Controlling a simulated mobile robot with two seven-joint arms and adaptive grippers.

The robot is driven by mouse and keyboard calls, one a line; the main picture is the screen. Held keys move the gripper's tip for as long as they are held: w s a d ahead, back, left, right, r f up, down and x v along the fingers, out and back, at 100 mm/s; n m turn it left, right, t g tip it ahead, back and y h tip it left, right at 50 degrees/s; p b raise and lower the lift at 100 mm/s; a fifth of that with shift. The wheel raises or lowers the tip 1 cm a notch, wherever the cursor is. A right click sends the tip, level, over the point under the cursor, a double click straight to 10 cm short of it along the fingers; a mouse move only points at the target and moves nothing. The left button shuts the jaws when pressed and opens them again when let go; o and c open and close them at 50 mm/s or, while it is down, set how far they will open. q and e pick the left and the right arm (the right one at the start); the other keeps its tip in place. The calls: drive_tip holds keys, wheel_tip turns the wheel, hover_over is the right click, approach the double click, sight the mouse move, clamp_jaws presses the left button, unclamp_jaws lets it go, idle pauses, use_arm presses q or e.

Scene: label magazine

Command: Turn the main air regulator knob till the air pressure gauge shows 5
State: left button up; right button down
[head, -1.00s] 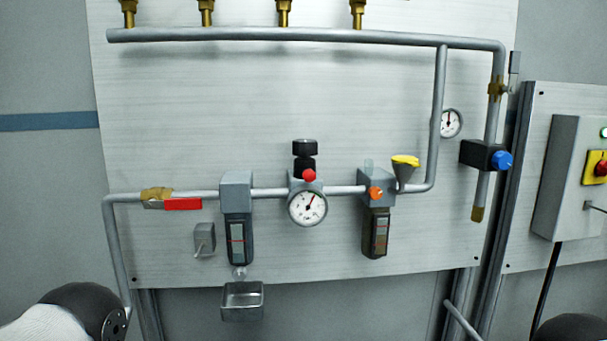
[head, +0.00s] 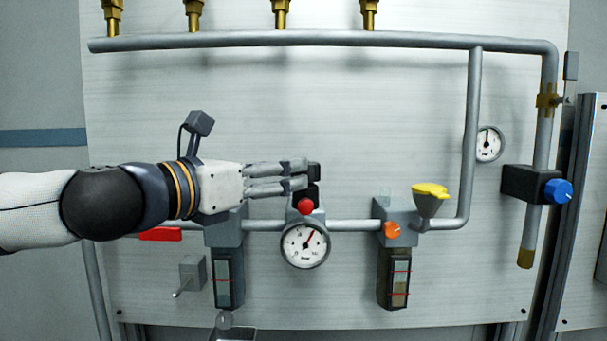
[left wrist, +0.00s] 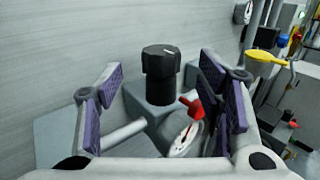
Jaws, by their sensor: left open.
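The main air regulator knob (left wrist: 161,62) is black and ribbed, with a pale mark on its top, and stands upright on a grey regulator body. In the head view the knob (head: 314,173) is mostly hidden behind my fingers. My left gripper (head: 300,175) reaches in from the left at knob height. In the left wrist view its purple-padded fingers are open, one on either side of the knob, with visible gaps. The round white air pressure gauge (head: 305,246) is below the knob; its red needle points up and slightly right. Its numbers are too small to read.
A red button-like part (head: 305,206) sits just under the knob, above the gauge. A filter unit (head: 228,275) is left, and a lubricator (head: 394,275) with a yellow funnel (head: 430,192) is right. A pipe (head: 350,226) joins them. A second gauge (head: 489,144) is farther right.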

sight(306, 172)
use_arm(q)
drive_tip(key=x, duration=0.7)
drive_tip(key=shift+w+d, duration=0.3)
drive_tip(key=c, duration=1.2)
